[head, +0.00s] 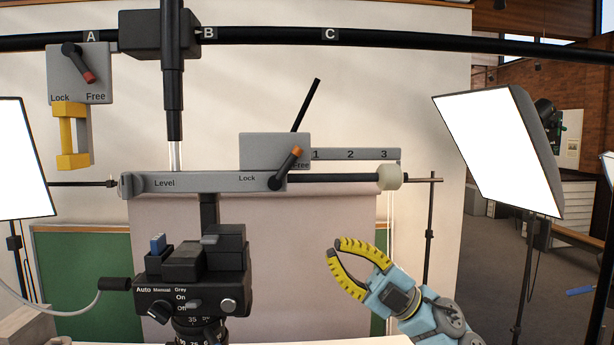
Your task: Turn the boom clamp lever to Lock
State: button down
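A lever with an orange tip (288,168) sits on the grey boom bar (205,183) in the middle of the head view.
A black camera head (195,268) hangs under the boom at lower left. A pale round weight (390,177) sits on the boom's right end. A lit panel (500,150) stands at right, another (22,160) at left. A black rail (400,40) crosses the top.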

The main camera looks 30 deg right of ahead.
jog(key=s+d+r+m+t+h+b, duration=0.1)
jog(key=s+d+r+t+h, duration=0.15)
jog(key=d+r, duration=0.3)
jog(key=p, duration=0.3)
send_near(296, 155)
jog(key=shift+g, duration=0.35)
jog(key=x, duration=0.7)
jog(key=shift+w+a+r, duration=0.2)
jog(key=shift+r, duration=0.1)
